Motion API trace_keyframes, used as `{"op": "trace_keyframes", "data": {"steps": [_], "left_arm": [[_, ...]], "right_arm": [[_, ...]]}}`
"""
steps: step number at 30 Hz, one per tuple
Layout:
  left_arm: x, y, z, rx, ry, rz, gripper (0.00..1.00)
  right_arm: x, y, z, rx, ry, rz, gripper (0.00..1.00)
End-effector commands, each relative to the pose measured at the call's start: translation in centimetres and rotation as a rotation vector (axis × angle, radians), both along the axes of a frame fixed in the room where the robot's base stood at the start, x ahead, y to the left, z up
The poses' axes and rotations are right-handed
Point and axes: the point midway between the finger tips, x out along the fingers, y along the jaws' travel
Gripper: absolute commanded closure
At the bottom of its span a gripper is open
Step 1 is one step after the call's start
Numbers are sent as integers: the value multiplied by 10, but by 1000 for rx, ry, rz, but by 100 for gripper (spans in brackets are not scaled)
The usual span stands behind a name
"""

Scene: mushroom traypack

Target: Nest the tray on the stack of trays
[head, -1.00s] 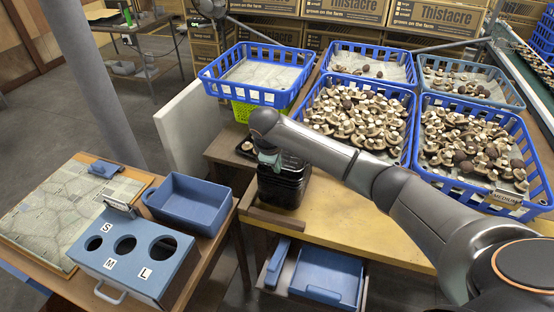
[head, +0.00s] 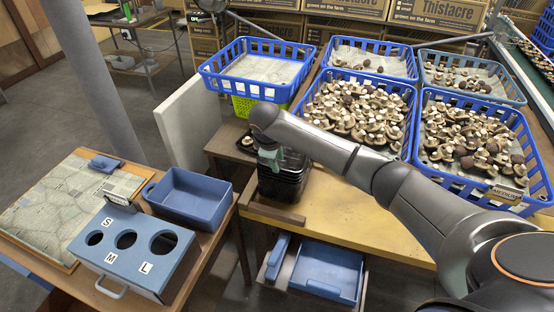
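A stack of black trays (head: 281,186) stands on the near left corner of the yellow-topped table. My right arm reaches in from the right, and my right gripper (head: 270,158) points down at the upper left edge of the stack. My forearm and wrist cover part of the stack's top. The fingers are small and partly hidden, so I cannot tell whether they are open or hold a tray, nor whether the top tray is apart from the stack. My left gripper is not in view.
Blue crates of mushrooms (head: 359,110) fill the table's back. An empty lined blue crate (head: 257,70) sits on a green one at left. A side table holds a blue bin (head: 190,197) and a sizing box (head: 130,255). A wooden strip (head: 272,213) edges the stack's front.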

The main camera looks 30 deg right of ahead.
Motion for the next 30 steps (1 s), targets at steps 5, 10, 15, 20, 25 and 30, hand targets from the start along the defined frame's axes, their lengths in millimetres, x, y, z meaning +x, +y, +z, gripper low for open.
{"op": "trace_keyframes", "data": {"steps": [5,10,15,20,25,30], "left_arm": [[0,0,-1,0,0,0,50],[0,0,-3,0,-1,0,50],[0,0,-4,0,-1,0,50],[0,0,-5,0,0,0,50],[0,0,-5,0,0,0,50],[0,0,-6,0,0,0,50]], "right_arm": [[-1,3,10,2,-3,1,63],[-9,13,39,3,-5,2,63],[-18,23,75,1,-5,2,63],[-25,31,100,2,-3,1,63],[-30,35,114,1,-1,0,63],[-30,36,116,0,0,0,63]]}}
